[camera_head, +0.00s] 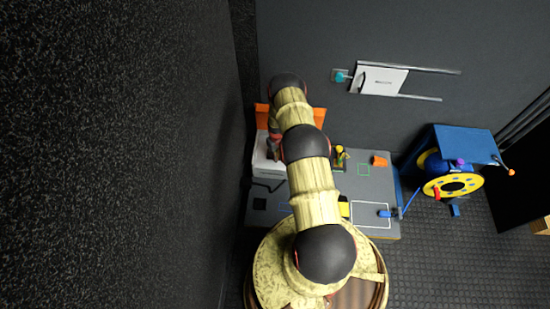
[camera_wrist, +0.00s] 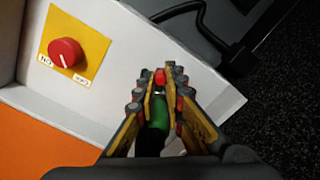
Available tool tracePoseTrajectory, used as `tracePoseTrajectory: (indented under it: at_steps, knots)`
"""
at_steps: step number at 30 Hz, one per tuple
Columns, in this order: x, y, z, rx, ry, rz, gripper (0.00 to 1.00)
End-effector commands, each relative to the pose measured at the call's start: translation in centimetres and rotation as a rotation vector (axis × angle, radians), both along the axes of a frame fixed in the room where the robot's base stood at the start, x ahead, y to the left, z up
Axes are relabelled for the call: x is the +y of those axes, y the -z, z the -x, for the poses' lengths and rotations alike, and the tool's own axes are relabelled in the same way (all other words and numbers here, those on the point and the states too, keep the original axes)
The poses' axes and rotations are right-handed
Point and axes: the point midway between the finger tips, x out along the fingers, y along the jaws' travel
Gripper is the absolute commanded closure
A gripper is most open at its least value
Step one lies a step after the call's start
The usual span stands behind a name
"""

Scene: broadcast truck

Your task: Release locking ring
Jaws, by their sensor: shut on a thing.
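My gripper (camera_wrist: 160,85) points down at the white housing (camera_wrist: 195,75), beside its sloped edge. Its two fingers are closed around a green part (camera_wrist: 158,112) with a red tip (camera_wrist: 160,77). The fingers hide most of this part, and I cannot tell whether it is the locking ring. A red round knob (camera_wrist: 66,52) on a yellow plate (camera_wrist: 95,45) sits to the left, apart from the fingers. In the head view my gripper (camera_head: 273,147) is mostly hidden by my arm, over the white housing (camera_head: 263,165).
A black cable (camera_wrist: 205,42) runs past the housing. An orange panel (camera_head: 319,115) stands behind it. The grey bench (camera_head: 340,185) holds a small yellow-and-green item (camera_head: 340,155) and an orange block (camera_head: 379,161). A blue-and-yellow cable reel (camera_head: 452,185) stands at right.

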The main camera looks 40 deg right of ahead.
Motion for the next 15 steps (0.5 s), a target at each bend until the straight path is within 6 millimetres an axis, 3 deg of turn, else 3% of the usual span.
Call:
tracePoseTrajectory:
  at_steps: [7,15]
  knots:
    - [-1.2,0.09,0.18,-0.003,-0.195,0.001,1.0]
    - [-1.4,-0.08,0.19,-0.004,-0.239,0.001,1.0]
